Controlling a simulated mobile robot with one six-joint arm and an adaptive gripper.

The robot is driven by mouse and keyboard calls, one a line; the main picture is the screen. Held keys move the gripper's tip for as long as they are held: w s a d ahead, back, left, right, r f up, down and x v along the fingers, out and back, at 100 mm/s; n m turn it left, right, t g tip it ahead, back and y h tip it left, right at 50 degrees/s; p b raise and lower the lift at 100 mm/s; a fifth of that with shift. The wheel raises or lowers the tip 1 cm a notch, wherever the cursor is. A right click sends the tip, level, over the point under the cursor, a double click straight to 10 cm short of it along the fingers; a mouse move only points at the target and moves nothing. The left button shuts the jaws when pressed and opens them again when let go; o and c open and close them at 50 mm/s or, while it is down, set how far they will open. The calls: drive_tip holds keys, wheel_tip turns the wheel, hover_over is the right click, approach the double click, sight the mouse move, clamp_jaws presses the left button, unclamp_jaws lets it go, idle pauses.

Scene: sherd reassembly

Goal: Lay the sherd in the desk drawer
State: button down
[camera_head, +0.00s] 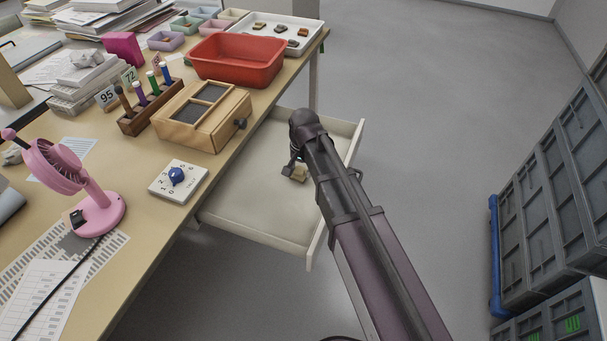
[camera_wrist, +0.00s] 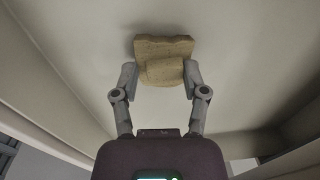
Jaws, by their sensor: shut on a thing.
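The sherd (camera_wrist: 163,58) is a tan, rough-edged piece seen between my fingertips in the wrist view. It also shows in the head view (camera_head: 299,174) as a small tan bit below my arm. My gripper (camera_wrist: 160,80) is shut on it, one finger at each side. The desk drawer (camera_head: 250,215) is pulled out from the desk, pale and bare inside. The gripper and sherd are over the drawer's inside, low down. I cannot tell whether the sherd touches the drawer floor. My arm hides part of the drawer's right side.
The desk (camera_head: 140,235) holds a pink fan (camera_head: 75,180), a white dial box (camera_head: 178,181), a wooden box (camera_head: 205,115), a red tub (camera_head: 238,60) and a white tray (camera_head: 290,22) of small pieces. Grey crates (camera_head: 555,190) stand at the right. Open floor lies between.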

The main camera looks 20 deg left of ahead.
sight(303, 172)
drive_tip(key=shift+f, duration=0.15)
drive_tip(key=shift+f, duration=0.15)
drive_tip(key=shift+c, duration=0.6)
unclamp_jaws()
drive_tip(key=shift+r, duration=0.2)
wheel_tip(303, 172, up, 12)
drive_tip(key=p, duration=1.2)
drive_tip(key=shift+s+d, duration=0.15)
drive_tip(key=shift+d, duration=0.2)
idle(0.3)
